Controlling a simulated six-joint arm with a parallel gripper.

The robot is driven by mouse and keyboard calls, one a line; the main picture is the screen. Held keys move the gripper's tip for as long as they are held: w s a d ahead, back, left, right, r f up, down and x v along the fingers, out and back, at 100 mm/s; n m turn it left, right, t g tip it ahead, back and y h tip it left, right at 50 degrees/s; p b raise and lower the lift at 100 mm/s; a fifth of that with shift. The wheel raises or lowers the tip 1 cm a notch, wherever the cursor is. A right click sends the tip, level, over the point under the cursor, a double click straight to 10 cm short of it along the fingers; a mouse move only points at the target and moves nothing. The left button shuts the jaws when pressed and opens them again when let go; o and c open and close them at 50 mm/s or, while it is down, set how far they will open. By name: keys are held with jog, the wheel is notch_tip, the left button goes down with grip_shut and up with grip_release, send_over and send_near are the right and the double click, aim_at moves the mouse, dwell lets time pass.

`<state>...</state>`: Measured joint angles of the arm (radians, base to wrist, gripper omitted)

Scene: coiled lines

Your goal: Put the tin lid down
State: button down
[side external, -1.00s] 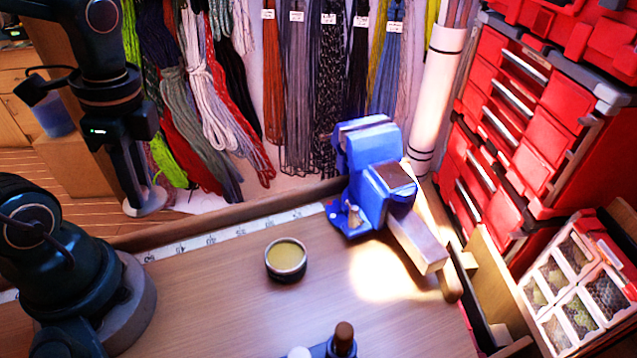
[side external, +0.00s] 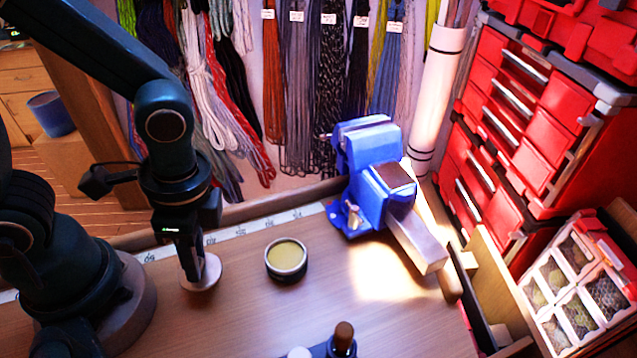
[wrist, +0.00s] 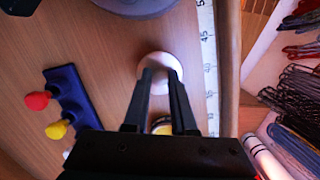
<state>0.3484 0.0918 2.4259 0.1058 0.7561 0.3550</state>
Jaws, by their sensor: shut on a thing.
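The tin lid (side external: 204,276) is a pale round disc, held at the tips of my gripper (side external: 192,270). It is low over the bench, left of the tin; I cannot tell whether it touches the wood. In the wrist view my gripper (wrist: 162,78) is shut on the lid (wrist: 160,60), whose disc shows around and beyond the fingertips. The open tin (side external: 286,258) is a short dark can with yellowish contents, standing upright on the bench. In the wrist view the tin (wrist: 162,127) is mostly hidden behind the fingers.
A blue vise (side external: 375,180) stands at the back right of the bench. A dark holder with knobbed tools (wrist: 70,98) sits at the front. A measuring tape (side external: 245,232) runs along the back edge. The wood right of the tin is clear.

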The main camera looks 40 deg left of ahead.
aim_at(212, 271)
jog(key=shift+f, duration=1.4)
jog(key=shift+f, duration=0.15)
jog(key=c, duration=0.7)
grip_release()
jog(key=shift+c, duration=0.2)
jog(key=w+a+r+n+t, duration=0.1)
jog(key=r+n+t, duration=0.2)
jog(key=r, duration=0.4)
jog(key=w+a+r+n+t+h, duration=0.1)
jog(key=w+a+r+n+t, duration=0.1)
jog(key=r+n, duration=0.4)
jog(key=shift+a+r+t, duration=0.15)
jog(key=shift+r+t, duration=0.65)
jog(key=shift+r, duration=0.05)
